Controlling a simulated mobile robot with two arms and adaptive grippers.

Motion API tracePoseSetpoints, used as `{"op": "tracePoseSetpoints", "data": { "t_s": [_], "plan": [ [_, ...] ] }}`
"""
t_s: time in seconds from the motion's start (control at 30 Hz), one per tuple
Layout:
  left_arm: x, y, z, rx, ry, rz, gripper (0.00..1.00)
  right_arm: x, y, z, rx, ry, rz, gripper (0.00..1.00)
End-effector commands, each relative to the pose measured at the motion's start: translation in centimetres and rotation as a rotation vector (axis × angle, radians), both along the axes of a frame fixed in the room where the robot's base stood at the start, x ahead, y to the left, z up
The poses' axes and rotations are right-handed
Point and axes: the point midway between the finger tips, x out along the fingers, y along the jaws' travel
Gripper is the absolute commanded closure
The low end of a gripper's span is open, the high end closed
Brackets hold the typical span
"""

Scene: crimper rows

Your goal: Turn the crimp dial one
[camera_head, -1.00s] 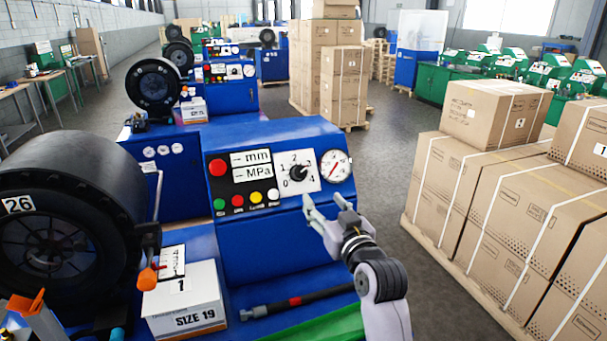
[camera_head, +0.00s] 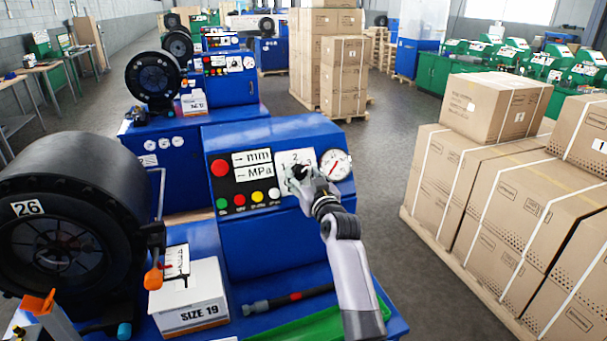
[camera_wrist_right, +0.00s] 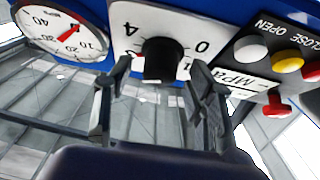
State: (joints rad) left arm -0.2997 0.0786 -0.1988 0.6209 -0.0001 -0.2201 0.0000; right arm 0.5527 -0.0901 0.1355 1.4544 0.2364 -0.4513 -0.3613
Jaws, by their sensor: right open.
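The crimp dial is a black knob on a white numbered plate (camera_head: 283,158) on the blue machine's control panel. In the head view my right gripper (camera_head: 302,178) is in front of the dial and hides most of its knob and some numbers. In the right wrist view the black knob (camera_wrist_right: 163,60) shows between the two fingers of my right gripper (camera_wrist_right: 158,85). The fingers are apart, one on each side of the knob, with visible gaps, so they do not grip it. The left gripper is not in view.
The panel also has a round gauge (camera_head: 335,164), a red button (camera_head: 220,168) and several small coloured buttons. A white SIZE 19 box (camera_head: 190,300) stands on the blue bench at left. Stacked cartons (camera_head: 480,200) stand at right, across open floor.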

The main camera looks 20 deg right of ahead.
Motion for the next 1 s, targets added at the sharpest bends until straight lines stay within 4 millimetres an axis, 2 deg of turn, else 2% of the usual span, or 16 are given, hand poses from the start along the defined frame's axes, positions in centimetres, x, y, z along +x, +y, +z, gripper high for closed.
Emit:
{"op": "tracePoseSetpoints", "data": {
  "t_s": [0.3, 1.0],
  "plan": [
    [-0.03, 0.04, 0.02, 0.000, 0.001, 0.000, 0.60, 0.16, -0.02, -0.02, 0.000, 0.000, 0.000, 0.50],
    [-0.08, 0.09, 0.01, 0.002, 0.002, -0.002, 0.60, 0.14, -0.02, -0.02, 0.000, 0.000, 0.000, 0.96]
  ]
}}
